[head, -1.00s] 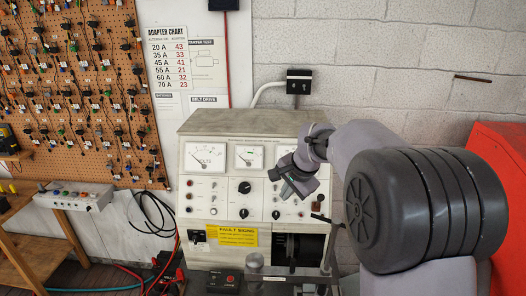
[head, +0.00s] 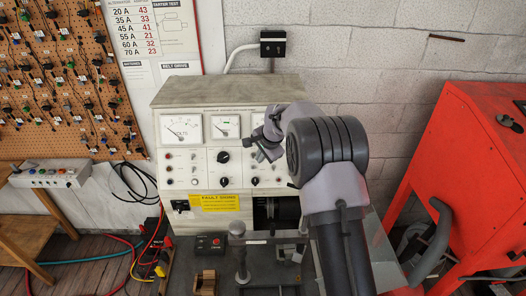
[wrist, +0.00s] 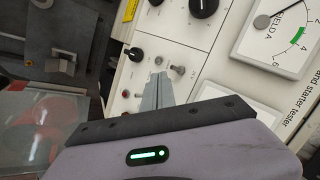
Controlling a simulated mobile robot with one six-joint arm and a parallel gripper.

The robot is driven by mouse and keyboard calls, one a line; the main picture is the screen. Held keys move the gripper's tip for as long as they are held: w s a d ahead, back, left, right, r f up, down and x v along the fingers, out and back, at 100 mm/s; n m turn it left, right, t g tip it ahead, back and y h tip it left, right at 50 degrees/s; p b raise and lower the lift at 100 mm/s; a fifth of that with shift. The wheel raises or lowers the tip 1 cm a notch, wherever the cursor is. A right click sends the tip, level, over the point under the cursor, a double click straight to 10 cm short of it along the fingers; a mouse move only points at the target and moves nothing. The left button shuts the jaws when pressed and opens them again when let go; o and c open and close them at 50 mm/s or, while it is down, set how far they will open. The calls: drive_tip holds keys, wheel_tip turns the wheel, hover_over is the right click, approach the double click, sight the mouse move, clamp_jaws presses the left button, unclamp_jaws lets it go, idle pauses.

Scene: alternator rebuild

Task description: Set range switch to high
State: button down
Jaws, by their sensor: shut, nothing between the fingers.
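The grey tester panel (head: 205,170) stands against the wall, with gauges, knobs, lamps and small switches on its front. My gripper (head: 262,154) is at the right part of this panel and hides some controls behind it. In the wrist view my gripper (wrist: 158,80) is shut and empty, its fingertips close to a small metal toggle switch (wrist: 177,72). I cannot tell whether they touch it. A small black knob (wrist: 136,54) and a larger black knob (wrist: 203,7) are nearby. The control labels are too small to read, so I cannot tell which one is the range switch.
The FIELD A gauge (wrist: 282,38) is to the right of my fingers in the wrist view. A bench with a metal fixture (head: 238,245) stands before the panel. A red cabinet (head: 465,150) is at the right, and a pegboard (head: 60,90) hangs at the left.

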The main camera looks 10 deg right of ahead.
sight(257, 166)
drive_tip(key=shift+x, duration=1.65)
drive_tip(key=shift+f+b, duration=0.35)
drive_tip(key=shift+b, duration=0.65)
drive_tip(key=shift+s+r+t+b, duration=0.15)
drive_tip(key=shift+t+b, duration=0.15)
drive_tip(key=shift+b, duration=0.25)
drive_tip(key=t+b, duration=0.1)
drive_tip(key=b, duration=0.3)
drive_tip(key=shift+s, duration=0.3)
drive_tip(key=shift+s+a+f+b, duration=0.1)
drive_tip(key=shift+s+f+b, duration=0.25)
drive_tip(key=shift+b, duration=0.6)
drive_tip(key=shift+s+f+b, duration=0.1)
drive_tip(key=shift+f+b, duration=0.05)
drive_tip(key=shift+b, duration=0.2)
drive_tip(key=shift+a, duration=0.1)
drive_tip(key=shift+s, duration=0.2)
